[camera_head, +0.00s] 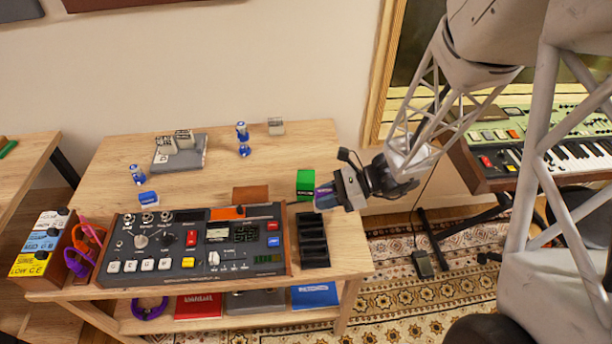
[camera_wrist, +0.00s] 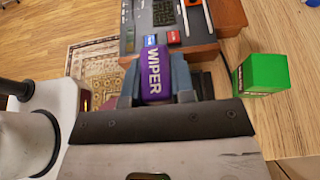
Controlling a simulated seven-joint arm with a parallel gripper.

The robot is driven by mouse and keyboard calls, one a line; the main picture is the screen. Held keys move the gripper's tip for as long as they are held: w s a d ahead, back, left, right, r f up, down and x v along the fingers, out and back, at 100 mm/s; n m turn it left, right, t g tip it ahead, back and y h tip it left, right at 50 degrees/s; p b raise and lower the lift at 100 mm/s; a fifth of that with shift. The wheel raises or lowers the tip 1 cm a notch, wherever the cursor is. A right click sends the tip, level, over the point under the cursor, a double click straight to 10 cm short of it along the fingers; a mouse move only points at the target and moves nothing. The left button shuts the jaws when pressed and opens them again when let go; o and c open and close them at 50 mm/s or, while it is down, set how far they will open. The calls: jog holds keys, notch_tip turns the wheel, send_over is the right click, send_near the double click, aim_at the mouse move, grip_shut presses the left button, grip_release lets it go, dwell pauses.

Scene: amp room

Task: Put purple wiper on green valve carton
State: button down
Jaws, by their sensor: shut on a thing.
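The purple wiper (camera_wrist: 153,76) is held between the fingers of my gripper (camera_wrist: 156,92), with the word WIPER facing the wrist camera. In the head view the wiper (camera_head: 325,197) is a small purple patch at the tip of my gripper (camera_head: 332,196), largely hidden by the fingers. The green valve carton (camera_head: 305,184) stands on the wooden table, just left of and behind the gripper. It also shows in the wrist view (camera_wrist: 263,74), right of the wiper and apart from it. Its top looks bare.
A black rack (camera_head: 312,240) stands in front of the carton, right of the mixer console (camera_head: 190,246). A brown block (camera_head: 250,194) lies left of the carton. Blue-white figures (camera_head: 243,139) and a grey plate (camera_head: 180,155) stand farther back. The table behind the carton is clear.

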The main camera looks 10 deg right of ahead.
send_over(306, 176)
jog(key=shift+f, duration=0.75)
dwell(0.3)
jog(key=shift+f, duration=1.75)
jog(key=shift+f, duration=0.1)
jog(key=c, duration=1)
grip_release()
jog(key=shift+o, duration=0.2)
jog(key=shift+d, duration=0.1)
